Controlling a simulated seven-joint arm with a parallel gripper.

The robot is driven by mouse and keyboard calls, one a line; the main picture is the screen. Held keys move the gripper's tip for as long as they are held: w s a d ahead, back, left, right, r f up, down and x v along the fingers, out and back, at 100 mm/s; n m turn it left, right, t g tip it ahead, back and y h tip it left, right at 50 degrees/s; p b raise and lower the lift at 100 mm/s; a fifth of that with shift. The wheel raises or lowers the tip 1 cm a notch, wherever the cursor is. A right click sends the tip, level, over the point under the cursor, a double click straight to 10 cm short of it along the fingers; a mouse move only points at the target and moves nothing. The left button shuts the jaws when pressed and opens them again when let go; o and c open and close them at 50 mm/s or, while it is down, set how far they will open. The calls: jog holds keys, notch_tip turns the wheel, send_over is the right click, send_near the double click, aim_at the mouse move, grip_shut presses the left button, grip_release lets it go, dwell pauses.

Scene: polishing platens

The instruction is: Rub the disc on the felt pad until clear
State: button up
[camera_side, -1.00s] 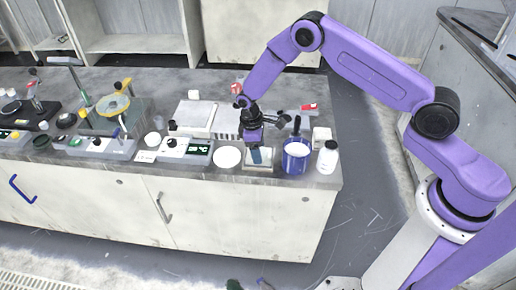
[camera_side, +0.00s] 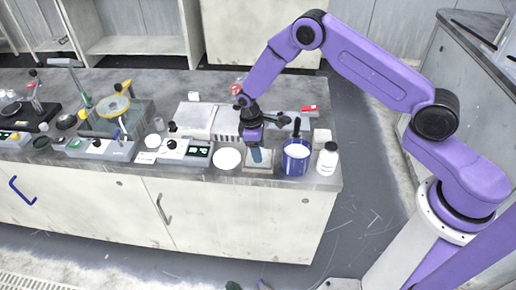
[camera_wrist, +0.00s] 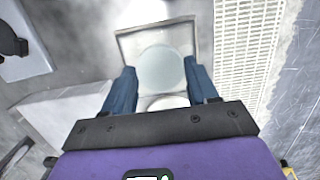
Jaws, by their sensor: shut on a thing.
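My gripper (camera_side: 257,157) points down over a small square pad tray (camera_side: 275,168) near the bench's front edge. In the wrist view my gripper (camera_wrist: 160,70) has its two blue fingers either side of a pale, translucent round disc (camera_wrist: 161,69), and is shut on it. The disc lies over the light square pad tray (camera_wrist: 126,42), inside its rim. Whether the disc touches the felt cannot be told. In the side view the fingers hide the disc. A second pale round shape (camera_wrist: 168,102) shows partly between the fingers, cut off by the gripper body.
A blue beaker (camera_side: 296,160) with white contents and a white bottle (camera_side: 327,160) stand close right of the tray. A white round dish (camera_side: 227,158) and a unit with a lit display (camera_side: 186,151) are to the left. A grey flat-topped unit (camera_side: 195,118) stands behind.

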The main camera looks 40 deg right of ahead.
jog(key=shift+r, duration=1.95)
